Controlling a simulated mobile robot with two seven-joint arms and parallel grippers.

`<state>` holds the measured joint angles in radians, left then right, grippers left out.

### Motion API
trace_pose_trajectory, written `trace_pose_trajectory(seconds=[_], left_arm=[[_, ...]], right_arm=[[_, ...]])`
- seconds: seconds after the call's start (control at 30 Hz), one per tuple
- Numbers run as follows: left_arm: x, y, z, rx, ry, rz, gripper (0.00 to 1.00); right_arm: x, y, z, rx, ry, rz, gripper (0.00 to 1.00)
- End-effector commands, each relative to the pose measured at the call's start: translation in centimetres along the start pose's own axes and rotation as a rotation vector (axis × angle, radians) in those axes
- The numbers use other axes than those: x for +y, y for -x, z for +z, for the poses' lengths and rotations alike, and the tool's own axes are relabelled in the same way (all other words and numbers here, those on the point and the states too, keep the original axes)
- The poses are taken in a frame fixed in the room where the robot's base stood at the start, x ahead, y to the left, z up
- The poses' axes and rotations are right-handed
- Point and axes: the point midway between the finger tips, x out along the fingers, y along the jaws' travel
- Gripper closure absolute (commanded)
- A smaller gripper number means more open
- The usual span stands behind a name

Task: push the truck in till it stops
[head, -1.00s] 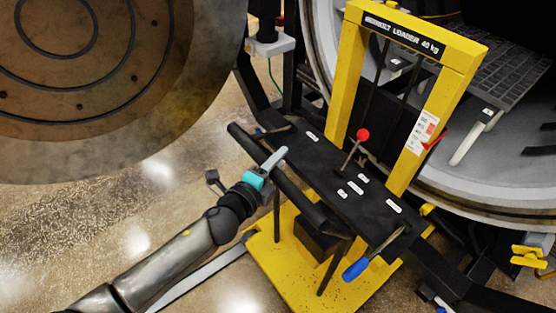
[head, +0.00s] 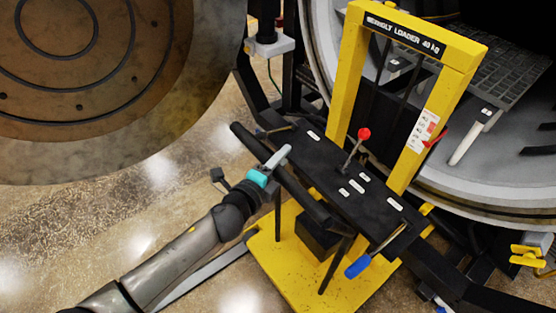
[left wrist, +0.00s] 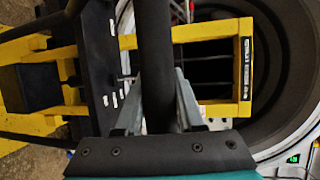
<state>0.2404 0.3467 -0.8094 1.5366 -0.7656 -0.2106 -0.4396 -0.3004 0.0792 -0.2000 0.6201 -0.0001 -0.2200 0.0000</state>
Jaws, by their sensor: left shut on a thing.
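The truck is a yellow loader with a mast (head: 345,75) marked as a 40 kg loader, a yellow base (head: 285,275) and a black deck (head: 325,165). It stands in front of the open round furnace mouth. My left gripper (head: 277,160) is shut on the black push bar (head: 300,193) along the truck's near side. In the left wrist view the gripper (left wrist: 158,95) has its fingers either side of the bar (left wrist: 154,50), and the yellow mast (left wrist: 190,32) lies beyond. My right gripper is out of view. Where the truck's front meets the furnace frame is hidden.
The round furnace door (head: 90,80) hangs open at the upper left. A grid shelf (head: 490,65) shows inside the chamber (head: 440,175). Floor at the left is clear.

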Motion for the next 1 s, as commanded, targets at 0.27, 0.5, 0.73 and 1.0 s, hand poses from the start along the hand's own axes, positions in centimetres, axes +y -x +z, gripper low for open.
trace_pose_trajectory(seconds=[0.27, 0.5, 0.73, 1.0], left_arm=[[-0.2, -0.1, -0.2, 0.005, 0.002, -0.005, 0.4], [-0.1, -0.1, -0.1, 0.003, 0.001, -0.004, 0.33], [-0.1, 0.8, -0.1, 0.003, 0.001, -0.002, 0.33], [0.0, 4.9, -0.1, 0.004, 0.001, 0.0, 0.33]], right_arm=[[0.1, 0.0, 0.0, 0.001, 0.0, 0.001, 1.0], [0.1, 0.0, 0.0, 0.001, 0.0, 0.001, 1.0], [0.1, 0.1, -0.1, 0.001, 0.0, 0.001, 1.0], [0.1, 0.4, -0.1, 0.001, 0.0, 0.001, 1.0]])
